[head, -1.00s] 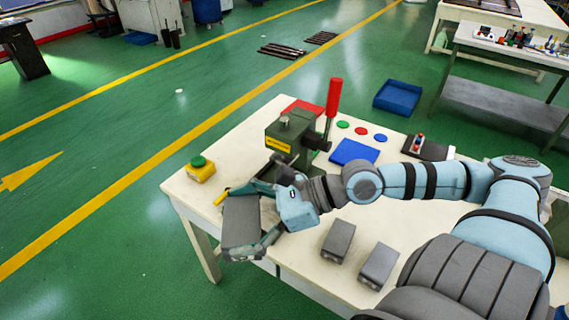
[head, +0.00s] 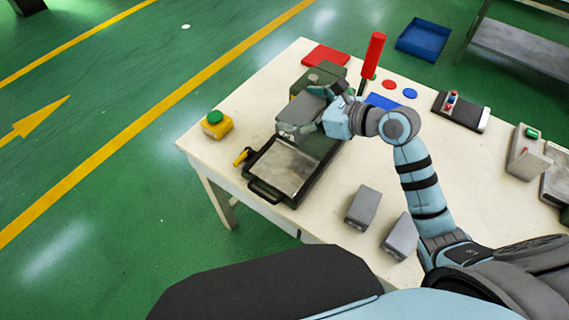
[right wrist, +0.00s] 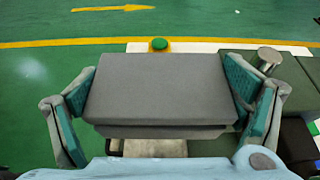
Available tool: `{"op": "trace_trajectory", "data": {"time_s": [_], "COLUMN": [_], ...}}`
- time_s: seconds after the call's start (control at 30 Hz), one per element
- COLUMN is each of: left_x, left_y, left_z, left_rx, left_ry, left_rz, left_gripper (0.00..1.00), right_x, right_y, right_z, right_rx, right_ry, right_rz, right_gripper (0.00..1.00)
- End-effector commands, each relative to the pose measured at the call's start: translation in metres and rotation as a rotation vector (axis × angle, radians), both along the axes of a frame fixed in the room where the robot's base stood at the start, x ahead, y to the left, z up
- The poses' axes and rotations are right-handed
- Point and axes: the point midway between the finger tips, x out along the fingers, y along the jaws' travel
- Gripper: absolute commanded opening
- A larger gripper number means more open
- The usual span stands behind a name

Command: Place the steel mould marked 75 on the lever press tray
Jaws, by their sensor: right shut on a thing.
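My right gripper (head: 312,108) is shut on a grey steel mould (head: 292,131), holding it level in front of the lever press (head: 327,73), beyond the tray. In the right wrist view the mould (right wrist: 160,85) sits between the two teal-padded fingers (right wrist: 160,95). I cannot read a number on it. The press tray (head: 285,168) has a bare metal plate and a black front handle. Part of the plate shows below the mould in the wrist view (right wrist: 155,148). The press has a red lever (head: 374,54); my gripper and the mould hide part of its body. My left gripper is not seen.
Two other grey moulds (head: 363,207) (head: 401,237) stand on the white table (head: 330,228) right of the tray. A yellow box with a green button (head: 216,125) stands at the left edge. Red and blue mats and a control box (head: 527,152) lie beyond or right.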

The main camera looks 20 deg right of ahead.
Motion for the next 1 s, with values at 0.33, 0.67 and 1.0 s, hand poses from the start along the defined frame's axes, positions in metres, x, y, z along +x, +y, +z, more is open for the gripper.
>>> {"op": "trace_trajectory", "data": {"time_s": [0.33, 0.67, 1.0], "left_x": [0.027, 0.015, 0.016], "left_y": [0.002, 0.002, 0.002], "left_z": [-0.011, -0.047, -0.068], "left_rx": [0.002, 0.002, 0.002], "left_ry": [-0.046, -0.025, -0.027], "left_rz": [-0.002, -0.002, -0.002], "left_gripper": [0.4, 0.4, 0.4], "right_x": [0.019, 0.019, 0.02], "right_y": [0.035, 0.036, 0.036], "right_z": [-0.052, -0.154, -0.203], "right_rx": [0.0, 0.0, 0.0], "right_ry": [0.003, -0.003, -0.004], "right_rz": [0.008, 0.008, 0.008], "right_gripper": [0.4, 0.4, 0.4]}}
